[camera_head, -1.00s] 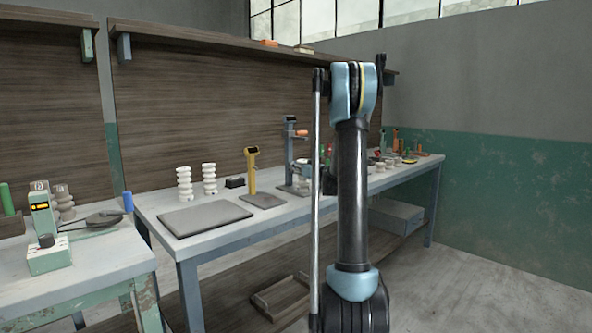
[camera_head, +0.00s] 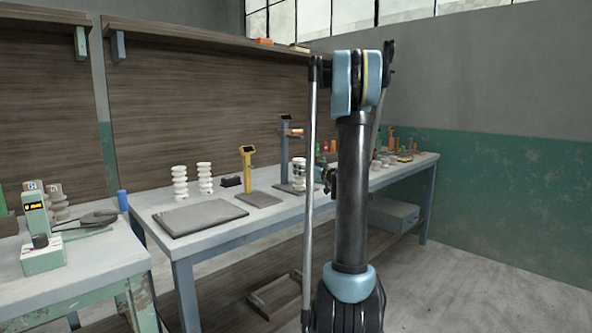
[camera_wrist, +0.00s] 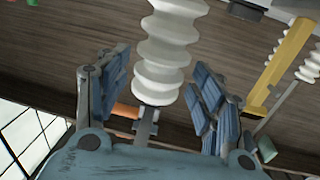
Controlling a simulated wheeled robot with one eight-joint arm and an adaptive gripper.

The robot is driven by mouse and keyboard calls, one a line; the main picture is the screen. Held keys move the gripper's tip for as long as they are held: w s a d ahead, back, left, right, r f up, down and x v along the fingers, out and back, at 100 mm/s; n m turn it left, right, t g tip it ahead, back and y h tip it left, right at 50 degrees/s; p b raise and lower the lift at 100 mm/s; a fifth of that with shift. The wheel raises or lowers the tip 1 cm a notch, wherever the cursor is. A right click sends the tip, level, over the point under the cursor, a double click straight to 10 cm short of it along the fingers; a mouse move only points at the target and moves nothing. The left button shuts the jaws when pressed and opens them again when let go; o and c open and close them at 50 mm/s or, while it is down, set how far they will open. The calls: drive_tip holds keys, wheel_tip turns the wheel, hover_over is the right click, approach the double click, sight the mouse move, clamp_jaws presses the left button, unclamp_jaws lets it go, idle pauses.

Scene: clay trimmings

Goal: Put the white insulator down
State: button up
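A white ribbed insulator (camera_wrist: 165,60) stands out in the wrist view, between the two blue-grey finger pads of my gripper (camera_wrist: 165,88). The pads are close on either side of it, and it runs out of the picture at the top, so one end is hidden there. In the head view, a white insulator (camera_head: 299,172) shows beside the thin rod of my arm, in front of the grey post stand. My gripper (camera_head: 326,178) is small and partly hidden behind my arm in that view.
Two white insulators (camera_head: 180,180) (camera_head: 205,178) stand on the workbench behind a flat grey mat (camera_head: 200,216). A yellow post stand (camera_head: 248,172) and a grey post stand (camera_head: 284,150) stand farther right. Several small items crowd the far end. The mat is bare.

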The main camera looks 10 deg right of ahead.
drive_tip(key=s+a+f+g, duration=0.2)
drive_tip(key=s+a+g, duration=0.15)
drive_tip(key=s, duration=0.55)
drive_tip(key=s+a+f+g+h, duration=0.1)
drive_tip(key=s+a+f+g, duration=0.2)
drive_tip(key=s, duration=0.6)
drive_tip(key=s+a+f+g, duration=0.2)
drive_tip(key=s+a, duration=0.2)
drive_tip(key=s, duration=0.5)
drive_tip(key=s+d+f+m+g+h, duration=0.1)
drive_tip(key=s+f, duration=0.3)
drive_tip(key=s, duration=0.4)
drive_tip(key=s+d+f+m+g+h, duration=0.2)
drive_tip(key=s+d+f+h, duration=0.2)
drive_tip(key=s, duration=0.5)
drive_tip(key=s+d+f+m+g+h, duration=0.2)
drive_tip(key=s+f, duration=0.3)
drive_tip(key=s, duration=0.3)
drive_tip(key=shift+s+d+f+m+h, duration=0.3)
drive_tip(key=shift+s+d+f+h, duration=0.1)
drive_tip(key=shift+d, duration=0.1)
drive_tip(key=shift+w+f, duration=0.15)
drive_tip(key=shift+w, duration=0.4)
